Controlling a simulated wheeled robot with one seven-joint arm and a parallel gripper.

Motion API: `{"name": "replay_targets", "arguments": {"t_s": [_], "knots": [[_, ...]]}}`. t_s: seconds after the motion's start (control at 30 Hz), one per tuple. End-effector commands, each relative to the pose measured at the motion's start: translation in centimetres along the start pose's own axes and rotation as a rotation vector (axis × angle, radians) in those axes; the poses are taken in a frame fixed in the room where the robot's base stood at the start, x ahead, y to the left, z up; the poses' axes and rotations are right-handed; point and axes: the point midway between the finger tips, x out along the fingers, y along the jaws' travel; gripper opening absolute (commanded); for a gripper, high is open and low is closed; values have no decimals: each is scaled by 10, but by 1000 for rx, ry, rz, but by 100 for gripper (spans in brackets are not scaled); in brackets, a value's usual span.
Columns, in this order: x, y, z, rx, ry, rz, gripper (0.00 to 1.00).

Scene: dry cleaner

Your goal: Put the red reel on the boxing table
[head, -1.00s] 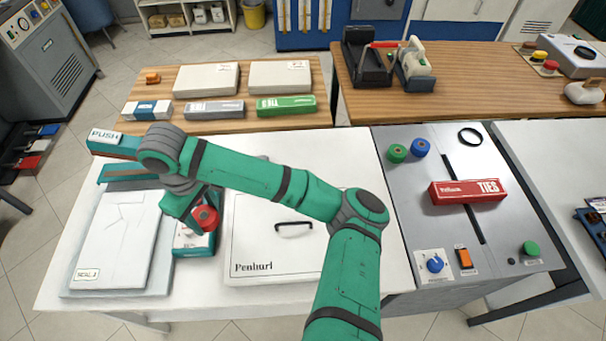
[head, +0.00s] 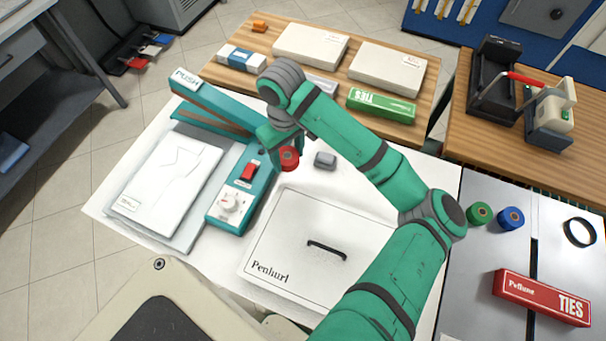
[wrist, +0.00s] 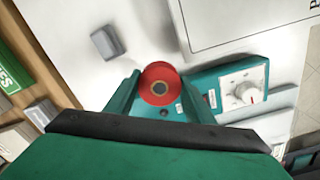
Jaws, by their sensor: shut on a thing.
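My gripper (head: 283,143) is shut on the red reel (head: 289,158), which hangs over the white table, just right of the teal press's control box (head: 235,200). In the wrist view the red reel (wrist: 160,86) sits between the two teal fingers (wrist: 160,98), its hollow core facing the camera. A wooden table with flat boxes stands behind the white table, its bare front strip (head: 232,80) showing; it looks like the boxing table, though no label shows. On it are two white boxes (head: 310,46), a green TIES box (head: 381,106) and others.
A small grey block (head: 325,160) lies near the reel. A white lidded panel (head: 320,240) with a black handle is in front. Green (head: 479,214) and blue (head: 511,218) reels and a red TIES box (head: 542,298) are on the grey worktop. A tape dispenser (head: 550,115) stands back right.

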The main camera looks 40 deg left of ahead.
Motion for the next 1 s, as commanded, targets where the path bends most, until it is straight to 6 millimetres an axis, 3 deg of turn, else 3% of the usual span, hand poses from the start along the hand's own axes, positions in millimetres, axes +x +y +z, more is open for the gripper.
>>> {"name": "replay_targets", "arguments": {"t_s": [0.2,0.47,0.67,1.0], "knots": [[37,0,1,0,-2,-1,22],[55,-1,0,0,-1,-2,22],[81,-1,0,-2,-2,-2,22],[85,-1,-1,-3,0,-1,22]]}}
